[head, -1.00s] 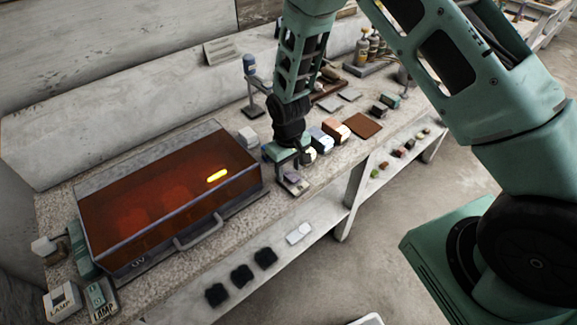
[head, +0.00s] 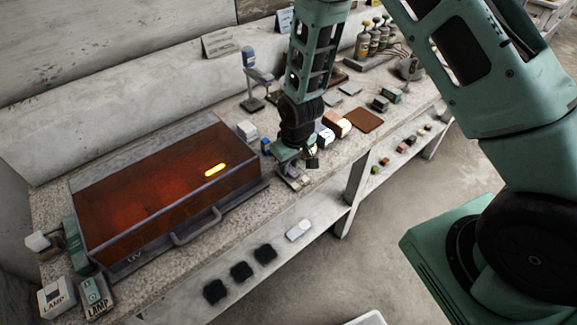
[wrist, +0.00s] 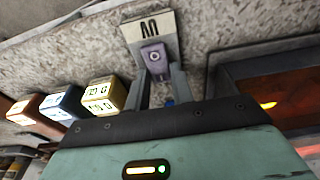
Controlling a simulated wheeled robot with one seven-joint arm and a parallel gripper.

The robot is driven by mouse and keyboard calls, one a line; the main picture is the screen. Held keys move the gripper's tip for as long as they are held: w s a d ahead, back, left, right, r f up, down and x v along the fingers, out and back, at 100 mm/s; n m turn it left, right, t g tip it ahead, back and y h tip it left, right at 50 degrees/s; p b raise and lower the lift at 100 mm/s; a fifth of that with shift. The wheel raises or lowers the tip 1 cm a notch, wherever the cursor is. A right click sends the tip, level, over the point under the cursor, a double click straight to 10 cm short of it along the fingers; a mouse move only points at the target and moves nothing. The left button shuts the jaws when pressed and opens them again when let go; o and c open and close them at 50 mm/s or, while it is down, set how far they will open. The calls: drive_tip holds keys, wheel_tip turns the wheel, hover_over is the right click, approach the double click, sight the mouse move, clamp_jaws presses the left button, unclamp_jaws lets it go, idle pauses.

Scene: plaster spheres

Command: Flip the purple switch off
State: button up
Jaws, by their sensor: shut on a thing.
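The purple switch (wrist: 154,58) sits on a light grey plate (wrist: 150,26) with a dark mark at its far end, seen at the top of the wrist view. My gripper (wrist: 157,72) is shut on the purple switch, one finger on each side of it. In the head view my gripper (head: 291,169) is down at the front edge of the bench, over the switch plate (head: 297,183). There the gripper mostly hides the purple switch. I cannot tell for sure which way the switch is tilted.
An orange-lidded UV box (head: 105,247) with a front handle stands left of my gripper. Several lit blocks (head: 338,124) stand close on its right, and a small blue block (head: 265,145) is behind left. A shelf (head: 190,307) runs below.

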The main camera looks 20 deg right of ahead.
drive_tip(key=shift+s+d+f+t+b, duration=0.1)
drive_tip(key=shift+s+f+t+b, duration=0.15)
drive_tip(key=shift+t+b, duration=0.55)
drive_tip(key=shift+r+y+b, duration=0.25)
drive_tip(key=shift+y+b, duration=0.05)
drive_tip(key=shift+b, duration=0.15)
drive_tip(key=o, duration=1)
drive_tip(key=shift+r, duration=0.15)
drive_tip(key=v, duration=1.1)
drive_tip(key=b+v, duration=0.1)
drive_tip(key=v, duration=0.5)
drive_tip(key=shift+s+d, duration=0.15)
drive_tip(key=shift+s, duration=0.25)
